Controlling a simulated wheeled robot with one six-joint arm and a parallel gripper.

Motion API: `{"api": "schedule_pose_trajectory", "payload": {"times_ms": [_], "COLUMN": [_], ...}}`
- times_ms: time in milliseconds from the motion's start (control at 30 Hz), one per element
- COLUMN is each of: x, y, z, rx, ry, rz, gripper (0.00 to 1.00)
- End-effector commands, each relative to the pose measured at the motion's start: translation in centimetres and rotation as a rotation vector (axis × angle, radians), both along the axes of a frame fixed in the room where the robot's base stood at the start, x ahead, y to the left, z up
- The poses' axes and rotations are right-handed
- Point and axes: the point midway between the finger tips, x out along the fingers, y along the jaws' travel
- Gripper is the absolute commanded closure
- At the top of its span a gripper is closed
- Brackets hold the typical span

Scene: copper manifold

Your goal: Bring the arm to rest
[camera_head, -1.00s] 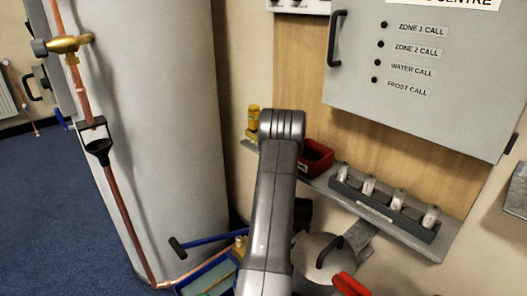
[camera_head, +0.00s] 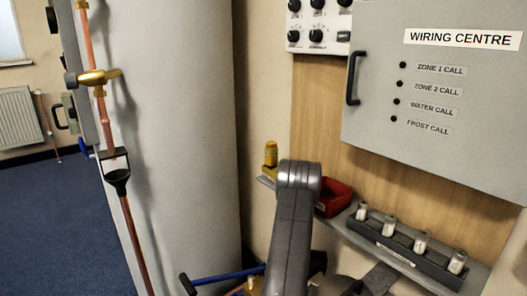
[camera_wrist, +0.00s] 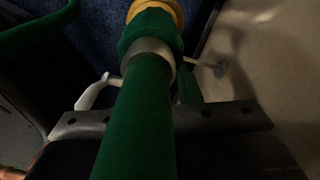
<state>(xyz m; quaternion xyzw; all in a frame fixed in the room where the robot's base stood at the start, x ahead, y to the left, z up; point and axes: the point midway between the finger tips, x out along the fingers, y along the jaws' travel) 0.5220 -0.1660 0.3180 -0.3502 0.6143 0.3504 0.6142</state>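My arm (camera_head: 292,225) rises from the bottom middle of the head view, bent at a rounded grey joint in front of the wall shelf. My gripper is hidden in the head view, behind or below the arm. The wrist view is dark. A green cylinder (camera_wrist: 142,115) with a grey collar and a yellow end fills its middle. A dark grey bar with holes (camera_wrist: 232,116) crosses behind it. I cannot make out clear fingertips there, nor whether they hold anything.
A large grey cylinder (camera_head: 185,130) stands left of my arm, with a copper pipe (camera_head: 135,235) along it. On the right are the wiring centre box (camera_head: 440,150), a red bin (camera_head: 334,197) and a holder with several vials (camera_head: 405,258). Blue carpet (camera_head: 60,220) lies open at left.

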Motion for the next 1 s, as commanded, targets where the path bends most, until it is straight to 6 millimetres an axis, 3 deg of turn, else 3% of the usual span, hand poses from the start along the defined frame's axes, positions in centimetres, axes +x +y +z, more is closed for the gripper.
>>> {"api": "schedule_pose_trajectory", "payload": {"times_ms": [200, 600, 633, 700, 967, 1000], "x": [0.5, 0.7, 0.5, 0.5, 0.4, 0.4], "y": [-0.3, -0.4, -0.3, -0.3, -0.3, -0.2], "z": [-0.1, 8.1, 6.2, 4.6, -0.7, -0.1], "rx": [0.000, -0.002, 0.000, 0.000, 0.001, 0.000], "ry": [-0.001, -0.005, 0.002, 0.001, 0.004, 0.000], "rz": [0.095, 0.117, 0.116, 0.116, 0.115, 0.088], "gripper": [0.69, 0.69, 0.69, 0.69, 0.69, 0.69]}}
